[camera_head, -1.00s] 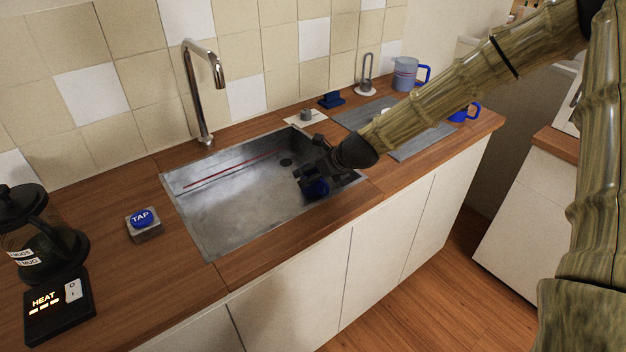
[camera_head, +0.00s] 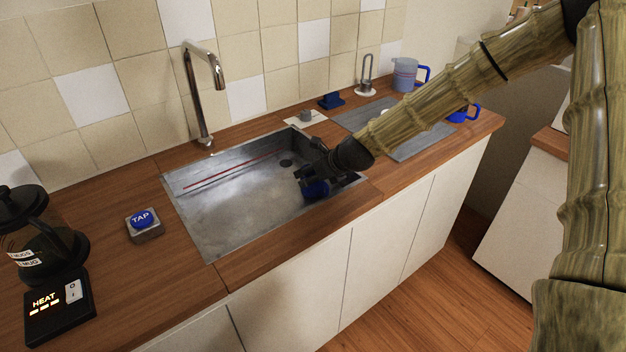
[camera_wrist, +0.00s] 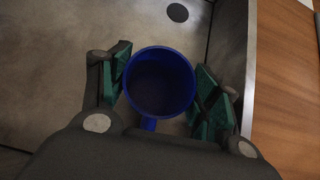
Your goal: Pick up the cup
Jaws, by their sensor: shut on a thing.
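A blue cup (camera_wrist: 160,84) is between the two green-padded fingers of my gripper (camera_wrist: 165,92) in the wrist view, its open rim facing the camera and its handle towards the palm. My gripper is shut on it. In the head view my gripper (camera_head: 314,184) is at the right end of the sink (camera_head: 225,210), and the cup (camera_head: 317,189) is mostly hidden behind the fingers. I cannot tell whether the cup touches the sink floor.
A chrome faucet (camera_head: 204,95) rises behind the sink. A TAP button (camera_head: 143,222) and a kettle (camera_head: 38,232) on a HEAT base stand to the left. A grey jug (camera_head: 405,75) and another blue-handled cup (camera_head: 460,115) stand at the right. The sink's left part is clear.

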